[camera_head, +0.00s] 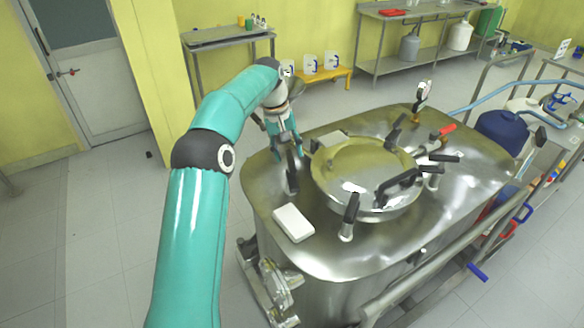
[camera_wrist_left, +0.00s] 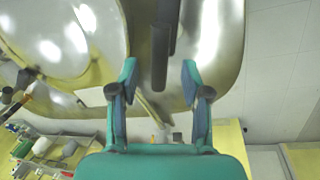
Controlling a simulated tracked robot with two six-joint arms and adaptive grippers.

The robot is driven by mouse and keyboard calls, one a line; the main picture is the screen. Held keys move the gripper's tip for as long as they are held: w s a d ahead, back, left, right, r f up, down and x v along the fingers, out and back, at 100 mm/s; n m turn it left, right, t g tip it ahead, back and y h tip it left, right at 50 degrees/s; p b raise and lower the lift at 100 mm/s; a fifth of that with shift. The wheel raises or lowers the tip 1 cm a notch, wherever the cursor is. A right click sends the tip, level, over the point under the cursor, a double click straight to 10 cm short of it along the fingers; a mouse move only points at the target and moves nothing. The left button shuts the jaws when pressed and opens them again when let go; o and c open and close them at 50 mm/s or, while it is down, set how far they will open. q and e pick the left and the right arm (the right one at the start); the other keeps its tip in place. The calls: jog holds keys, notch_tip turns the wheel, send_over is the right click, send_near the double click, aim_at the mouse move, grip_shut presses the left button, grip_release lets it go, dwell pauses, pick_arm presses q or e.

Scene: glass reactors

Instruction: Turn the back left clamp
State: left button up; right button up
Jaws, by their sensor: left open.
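The back left clamp's black handle (camera_head: 292,173) stands at the left side of the round lid (camera_head: 365,172) on the steel reactor. In the left wrist view a dark handle (camera_wrist_left: 161,50) extends between the two fingers, with room on both sides. My left gripper (camera_head: 287,153) is open, pointing down over the reactor's back left edge, right by this handle. In the left wrist view the gripper (camera_wrist_left: 160,72) has its teal fingers spread apart. I cannot tell whether a finger touches the handle. The clamp's base is partly hidden. My right gripper is not in view.
Other black-handled clamps stand around the lid, including a front left one (camera_head: 350,212) and a back one (camera_head: 394,136). A white box (camera_head: 293,222) lies on the reactor's front left top. A metal rail (camera_head: 440,262) runs along the front right. Floor at left is clear.

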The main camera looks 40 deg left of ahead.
aim_at(290, 160)
pick_arm(q)
jog(key=shift+w+d+f, duration=0.15)
jog(key=shift+f, duration=0.95)
jog(key=shift+w+d+f, duration=0.1)
jog(key=shift+d+f, duration=0.05)
jog(key=shift+f, duration=0.95)
